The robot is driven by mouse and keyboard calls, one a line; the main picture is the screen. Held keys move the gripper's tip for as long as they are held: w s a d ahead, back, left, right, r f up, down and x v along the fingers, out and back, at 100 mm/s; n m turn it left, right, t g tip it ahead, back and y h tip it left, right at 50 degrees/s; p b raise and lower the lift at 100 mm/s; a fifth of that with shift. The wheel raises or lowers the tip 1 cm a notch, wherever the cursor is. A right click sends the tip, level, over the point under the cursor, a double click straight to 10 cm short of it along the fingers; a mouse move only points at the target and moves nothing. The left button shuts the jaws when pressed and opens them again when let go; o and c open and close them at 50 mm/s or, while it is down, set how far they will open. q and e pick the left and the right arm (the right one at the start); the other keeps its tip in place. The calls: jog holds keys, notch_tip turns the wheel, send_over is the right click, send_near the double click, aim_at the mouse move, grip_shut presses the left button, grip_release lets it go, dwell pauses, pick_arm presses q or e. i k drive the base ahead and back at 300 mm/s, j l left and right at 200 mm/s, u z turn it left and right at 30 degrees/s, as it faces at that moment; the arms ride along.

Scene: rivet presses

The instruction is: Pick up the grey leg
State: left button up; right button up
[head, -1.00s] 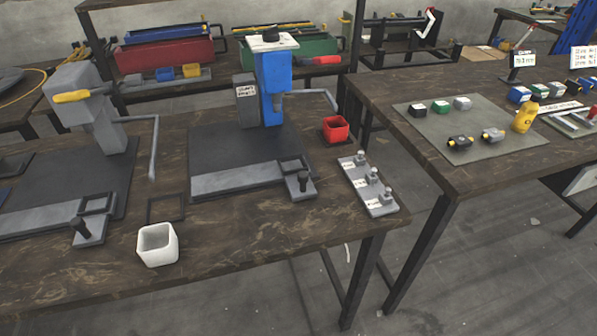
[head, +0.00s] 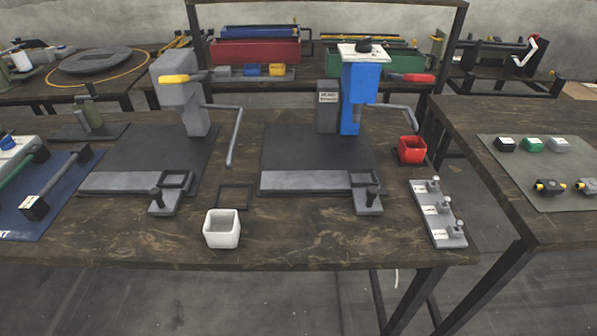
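No part is plainly marked as the grey leg. A dark grey bar with black ends (head: 62,178) lies on the blue mat (head: 30,198) at the left edge, beside a green bar (head: 19,170); I cannot tell whether the grey one is the leg. A small grey block (head: 558,145) sits on the grey mat (head: 526,170) on the right table. Neither of my grippers is in view.
A grey press (head: 180,95) and a blue press (head: 361,95) stand on the near table. A white cup (head: 222,229), a red cup (head: 412,150) and a grey plate with upright pins (head: 437,213) are near its front and right. The right table stands apart across a gap.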

aim_at(35, 208)
jog(key=u, duration=1.7)
jog(key=i+j+z, duration=0.45)
jog(key=i+j, duration=0.2)
jog(key=j, duration=0.3)
